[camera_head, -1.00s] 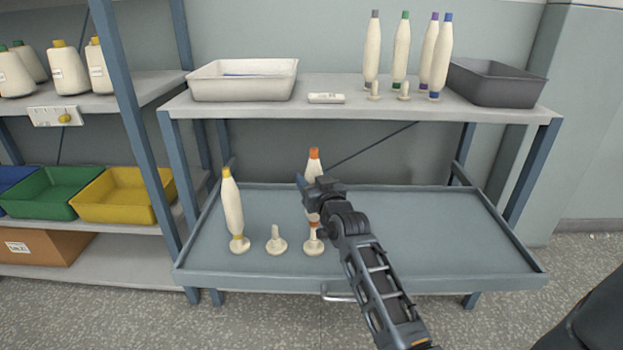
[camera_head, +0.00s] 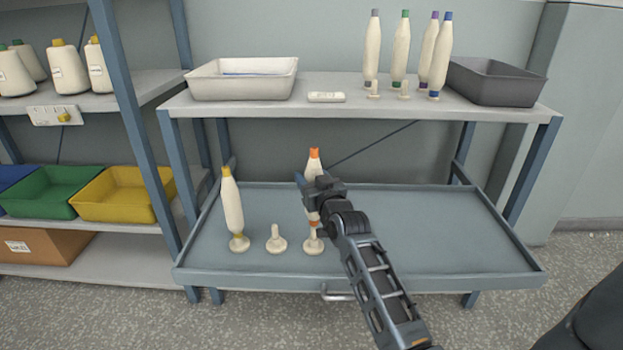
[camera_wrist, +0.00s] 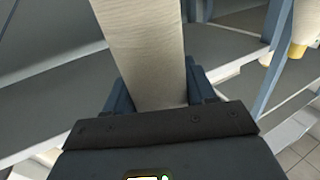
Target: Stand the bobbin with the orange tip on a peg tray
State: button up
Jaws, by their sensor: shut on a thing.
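The bobbin with the orange tip (camera_head: 314,163) stands upright at the peg (camera_head: 313,247) on the right of the lower tray (camera_head: 430,235)'s row. Its lower end appears to be on that peg, though the gripper hides its middle. My gripper (camera_head: 312,190) is shut around the bobbin's middle. In the wrist view the cream bobbin body (camera_wrist: 143,50) fills the space between the fingers. An empty peg (camera_head: 276,241) stands just to the left. A yellow-tipped bobbin (camera_head: 232,205) stands on the leftmost peg, leaning slightly.
A blue post (camera_head: 135,125) rises at left. The lower tray's right side is clear.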

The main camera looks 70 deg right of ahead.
jog(key=shift+f, duration=0.25)
jog(key=shift+f+b, duration=0.35)
jog(key=shift+b, duration=0.25)
jog(key=shift+f+b, duration=1.9)
jog(key=shift+f, duration=0.25)
jog(key=o, duration=1.2)
jog(key=shift+a, duration=0.1)
jog(key=p+v, duration=0.1)
jog(key=v, duration=0.6)
jog(key=shift+s+a+p, duration=0.2)
jog(key=shift+s+p, duration=0.1)
jog(key=shift+p, duration=0.1)
